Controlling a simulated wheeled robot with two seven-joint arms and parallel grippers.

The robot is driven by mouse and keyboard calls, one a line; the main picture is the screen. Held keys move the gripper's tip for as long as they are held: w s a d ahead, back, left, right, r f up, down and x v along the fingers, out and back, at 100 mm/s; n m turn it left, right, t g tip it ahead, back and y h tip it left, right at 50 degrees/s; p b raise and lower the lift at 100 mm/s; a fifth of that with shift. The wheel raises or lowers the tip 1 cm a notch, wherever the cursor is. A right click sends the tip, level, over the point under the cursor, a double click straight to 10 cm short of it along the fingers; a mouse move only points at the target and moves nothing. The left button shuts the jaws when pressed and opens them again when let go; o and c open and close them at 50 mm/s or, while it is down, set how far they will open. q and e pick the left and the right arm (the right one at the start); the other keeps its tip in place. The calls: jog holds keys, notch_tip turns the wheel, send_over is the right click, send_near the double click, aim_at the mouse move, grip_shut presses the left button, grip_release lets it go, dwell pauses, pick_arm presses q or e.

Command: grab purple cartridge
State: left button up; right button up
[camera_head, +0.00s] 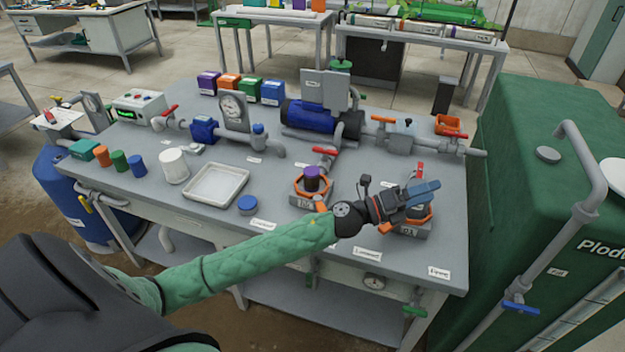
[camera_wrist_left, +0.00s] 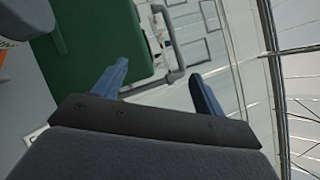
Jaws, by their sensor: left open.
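The purple cartridge (camera_head: 312,179) stands upright in an orange-ringed holder (camera_head: 299,190) near the middle front of the workbench in the head view. Its top looks dark. My left gripper (camera_head: 428,192) is open, to the right of the cartridge and apart from it. It is above or in front of a second orange-ringed holder (camera_head: 412,231) and hides part of it. In the left wrist view the two blue fingers of my left gripper (camera_wrist_left: 157,80) are spread with nothing between them. I cannot make out the purple cartridge in that view. My right gripper is not in view.
A red-handled valve (camera_head: 325,151) and pipe stand just behind the cartridge. A white tray (camera_head: 217,186), a blue cap (camera_head: 247,205) and several small coloured cylinders lie to the left. A large green tank (camera_head: 545,200) stands right of the workbench (camera_head: 190,212).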

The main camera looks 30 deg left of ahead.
pick_arm(q)
jog(key=m+g+h, duration=0.1)
jog(key=m+g, duration=0.2)
jog(key=m, duration=0.1)
jog(key=m+g+y, duration=1.1)
jog(key=m+y, duration=0.4)
jog(key=y, duration=0.2)
send_over(312, 170)
jog(key=f, duration=0.5)
jog(key=shift+w+a, duration=0.1)
jog(key=shift+a, duration=0.3)
jog(key=shift+f+p, duration=0.45)
jog(key=shift+f, duration=0.85)
jog(key=f+p, duration=0.1)
jog(key=f, duration=0.2)
jog(key=f+p, duration=0.1)
jog(key=shift+d+f+p, duration=0.15)
jog(key=shift+d+p, duration=0.2)
jog(key=shift+f, duration=0.45)
jog(key=c, duration=1.1)
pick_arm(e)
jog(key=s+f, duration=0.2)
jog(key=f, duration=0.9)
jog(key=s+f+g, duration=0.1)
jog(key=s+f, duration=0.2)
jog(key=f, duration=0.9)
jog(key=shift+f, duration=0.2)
